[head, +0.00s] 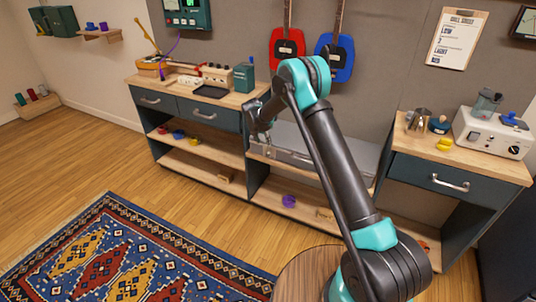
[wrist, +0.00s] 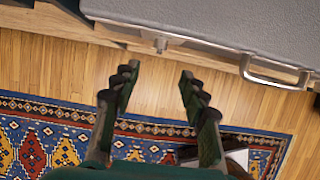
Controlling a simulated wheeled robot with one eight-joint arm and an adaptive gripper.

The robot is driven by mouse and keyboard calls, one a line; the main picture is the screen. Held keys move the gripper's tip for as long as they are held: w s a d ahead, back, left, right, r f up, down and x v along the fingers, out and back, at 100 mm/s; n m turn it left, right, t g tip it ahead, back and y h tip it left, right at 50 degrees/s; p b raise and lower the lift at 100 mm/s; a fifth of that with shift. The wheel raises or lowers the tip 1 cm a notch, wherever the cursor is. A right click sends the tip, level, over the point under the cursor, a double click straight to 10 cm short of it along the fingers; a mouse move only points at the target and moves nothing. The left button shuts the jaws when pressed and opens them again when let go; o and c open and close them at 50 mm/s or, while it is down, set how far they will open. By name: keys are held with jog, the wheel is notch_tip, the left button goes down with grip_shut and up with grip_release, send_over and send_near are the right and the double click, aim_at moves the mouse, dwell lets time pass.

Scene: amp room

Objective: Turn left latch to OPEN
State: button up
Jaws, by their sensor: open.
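A grey hard case (head: 300,147) lies on the lower middle section of the workbench; its lid fills the upper right of the wrist view (wrist: 220,20). A small metal latch (wrist: 160,45) sits on the case's front edge, left of the metal carry handle (wrist: 275,76). Its open or closed marking is too small to read. My gripper (wrist: 157,76) is open and empty, its two fingers apart just in front of the latch, not visibly touching it. In the head view my gripper (head: 262,132) hangs by the case's left front, and my arm hides part of the case.
A shelf below holds a purple item (head: 289,201). Left and right drawer cabinets flank the case, with a teal box (head: 244,78) on the left top and a white device (head: 492,133) on the right. Patterned rug (head: 130,255) and open wooden floor lie in front.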

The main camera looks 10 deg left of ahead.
aim_at(267, 153)
jog(key=x, duration=1.2)
jog(key=shift+s, duration=0.1)
jog(key=shift+c, duration=0.2)
grip_shut()
